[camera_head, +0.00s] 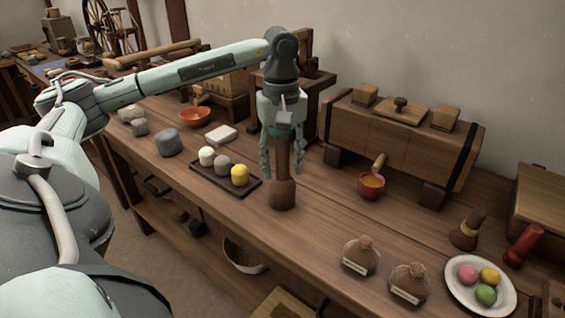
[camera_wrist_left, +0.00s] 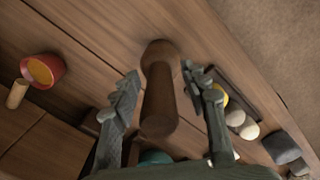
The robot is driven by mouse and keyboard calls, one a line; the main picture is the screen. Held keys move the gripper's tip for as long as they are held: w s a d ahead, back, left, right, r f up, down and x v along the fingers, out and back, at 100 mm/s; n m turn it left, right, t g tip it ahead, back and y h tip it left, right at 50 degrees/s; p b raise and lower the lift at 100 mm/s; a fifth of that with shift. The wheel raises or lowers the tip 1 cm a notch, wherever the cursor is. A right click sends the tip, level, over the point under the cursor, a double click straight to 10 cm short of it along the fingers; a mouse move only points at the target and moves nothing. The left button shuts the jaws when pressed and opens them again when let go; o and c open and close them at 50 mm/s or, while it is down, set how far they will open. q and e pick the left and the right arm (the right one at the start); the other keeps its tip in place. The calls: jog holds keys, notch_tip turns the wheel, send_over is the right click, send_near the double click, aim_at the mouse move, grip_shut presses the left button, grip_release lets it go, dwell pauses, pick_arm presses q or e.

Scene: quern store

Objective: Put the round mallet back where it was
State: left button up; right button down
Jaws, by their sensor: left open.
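The round mallet (camera_head: 283,193), dark brown wood, stands upright on the workbench with its thick head down and handle up. My left gripper (camera_head: 282,172) comes down over it from above, with its open fingers on either side of the handle. In the left wrist view the mallet (camera_wrist_left: 158,105) lies between the two spread fingers (camera_wrist_left: 160,78), with gaps visible on both sides of it. The top of the handle is hidden by the gripper in the head view. My right gripper does not show.
On the workbench (camera_head: 330,230), a dark tray (camera_head: 248,188) with three small round pieces stands close left of the mallet. A red cup (camera_head: 371,187) and a large wooden chest (camera_head: 400,143) are to the right.

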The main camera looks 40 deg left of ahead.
pick_arm(q)
jog(key=shift+r, duration=0.1)
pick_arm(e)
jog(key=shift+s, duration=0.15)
pick_arm(q)
jog(key=shift+r, duration=0.2)
notch_tip(320, 180, up, 10)
jog(key=shift+w+a+f+p, duration=0.15)
jog(key=shift+f+p, duration=0.1)
jog(key=shift+p, duration=0.35)
jog(key=shift+r+p, duration=0.4)
jog(key=shift+r, duration=0.7)
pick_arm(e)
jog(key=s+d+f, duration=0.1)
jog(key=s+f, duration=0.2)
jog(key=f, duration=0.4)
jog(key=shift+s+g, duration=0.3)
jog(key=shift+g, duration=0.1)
